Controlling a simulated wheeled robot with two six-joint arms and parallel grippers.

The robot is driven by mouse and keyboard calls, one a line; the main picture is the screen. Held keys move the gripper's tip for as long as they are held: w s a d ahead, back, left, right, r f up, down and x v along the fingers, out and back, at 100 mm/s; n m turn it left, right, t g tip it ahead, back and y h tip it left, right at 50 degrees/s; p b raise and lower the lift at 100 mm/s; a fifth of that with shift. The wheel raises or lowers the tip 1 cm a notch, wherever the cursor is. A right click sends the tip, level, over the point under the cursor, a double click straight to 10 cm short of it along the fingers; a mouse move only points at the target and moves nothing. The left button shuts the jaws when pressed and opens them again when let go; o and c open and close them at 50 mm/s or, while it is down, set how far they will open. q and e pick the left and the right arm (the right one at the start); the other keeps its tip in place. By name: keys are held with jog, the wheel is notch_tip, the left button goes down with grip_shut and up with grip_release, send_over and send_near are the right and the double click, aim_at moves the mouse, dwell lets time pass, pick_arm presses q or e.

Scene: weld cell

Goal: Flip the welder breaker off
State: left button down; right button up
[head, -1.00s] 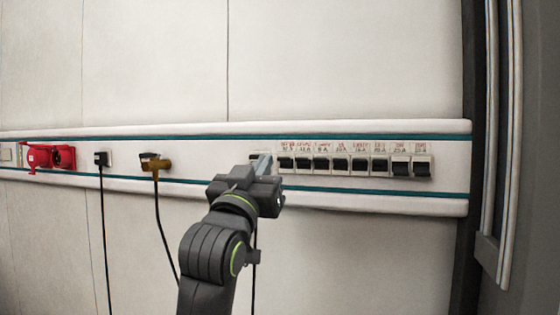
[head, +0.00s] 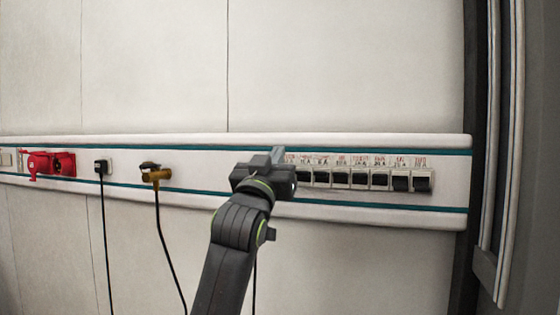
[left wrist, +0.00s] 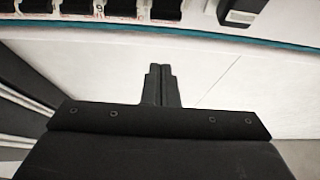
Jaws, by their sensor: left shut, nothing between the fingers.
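A row of breakers (head: 358,180) with black levers and red labels above sits in the white wall rail. The labels are too blurred to read, so I cannot tell which breaker is the welder's. My left gripper (head: 278,155) is shut and empty at the left end of the row, its tips near the upper teal stripe, hiding part of that end. In the left wrist view the shut fingers (left wrist: 161,70) point toward the rail. Several breakers (left wrist: 105,8) show cut off along the top edge, apart from the fingertips. My right gripper is not in view.
Left along the rail are a red socket (head: 52,163), a black plug (head: 102,167) and a brass-coloured plug (head: 155,174), with cables hanging down. A dark upright frame (head: 470,255) stands right of the rail. The wall above the rail is clear.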

pick_arm(q)
jog(key=shift+w+d+f+p, duration=0.2)
jog(key=shift+w+f+p, duration=0.35)
jog(key=shift+f, duration=0.2)
jog(key=shift+w+d+f+p, duration=0.2)
jog(key=shift+w+f+p, duration=0.2)
jog(key=shift+w+f, duration=0.25)
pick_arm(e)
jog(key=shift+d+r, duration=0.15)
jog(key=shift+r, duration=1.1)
pick_arm(q)
jog(key=shift+s+f, duration=0.1)
jog(key=shift+a+f, duration=0.1)
jog(key=shift+a, duration=0.05)
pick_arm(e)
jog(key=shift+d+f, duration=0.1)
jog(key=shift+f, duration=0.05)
